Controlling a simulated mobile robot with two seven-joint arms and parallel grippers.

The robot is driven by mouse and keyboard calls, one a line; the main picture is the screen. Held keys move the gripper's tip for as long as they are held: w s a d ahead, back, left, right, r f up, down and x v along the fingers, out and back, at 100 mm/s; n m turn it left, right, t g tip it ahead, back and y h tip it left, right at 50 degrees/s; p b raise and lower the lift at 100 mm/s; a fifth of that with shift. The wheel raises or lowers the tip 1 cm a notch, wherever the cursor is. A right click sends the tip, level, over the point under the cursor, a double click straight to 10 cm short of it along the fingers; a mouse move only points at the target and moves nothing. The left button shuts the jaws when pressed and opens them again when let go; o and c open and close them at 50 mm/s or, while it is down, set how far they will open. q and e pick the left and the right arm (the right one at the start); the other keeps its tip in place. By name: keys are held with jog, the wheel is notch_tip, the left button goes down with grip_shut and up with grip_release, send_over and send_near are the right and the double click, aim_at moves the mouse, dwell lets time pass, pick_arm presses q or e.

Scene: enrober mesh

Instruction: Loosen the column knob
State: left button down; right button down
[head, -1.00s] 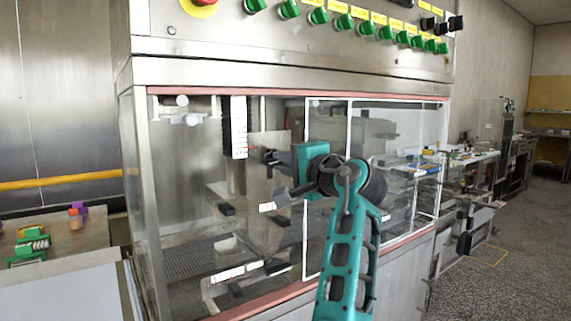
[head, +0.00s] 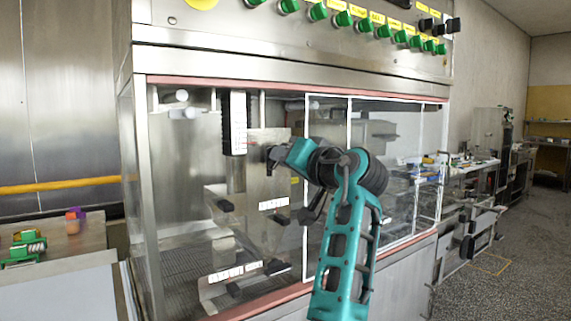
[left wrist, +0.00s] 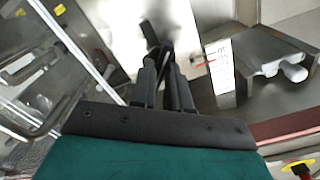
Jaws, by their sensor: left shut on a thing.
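The column (head: 238,170) is a dark upright post with a white scale (head: 238,122) inside the machine's cabinet. The scale also shows in the left wrist view (left wrist: 218,72). My left gripper (head: 273,156) reaches in through the open left part of the front, just right of the column. In the left wrist view, its dark fingers (left wrist: 160,62) are close together on the column knob (left wrist: 152,36), a small dark knob in front of a bright metal plate. The fingers hide much of the knob. My right gripper is in neither view.
A white-framed clear panel (head: 328,180) stands right beside my left arm. A reddish edge (head: 250,310) runs below the opening. Black handles (head: 222,205) and labelled plates (head: 235,272) sit lower inside. Green switches (head: 365,27) line the top.

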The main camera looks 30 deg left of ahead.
pick_arm(q)
jog(key=shift+n, duration=0.6)
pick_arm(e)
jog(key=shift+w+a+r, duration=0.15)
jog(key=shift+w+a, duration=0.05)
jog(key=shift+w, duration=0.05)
pick_arm(q)
jog(key=shift+n+b, duration=1.45)
jog(key=shift+n, duration=1.35)
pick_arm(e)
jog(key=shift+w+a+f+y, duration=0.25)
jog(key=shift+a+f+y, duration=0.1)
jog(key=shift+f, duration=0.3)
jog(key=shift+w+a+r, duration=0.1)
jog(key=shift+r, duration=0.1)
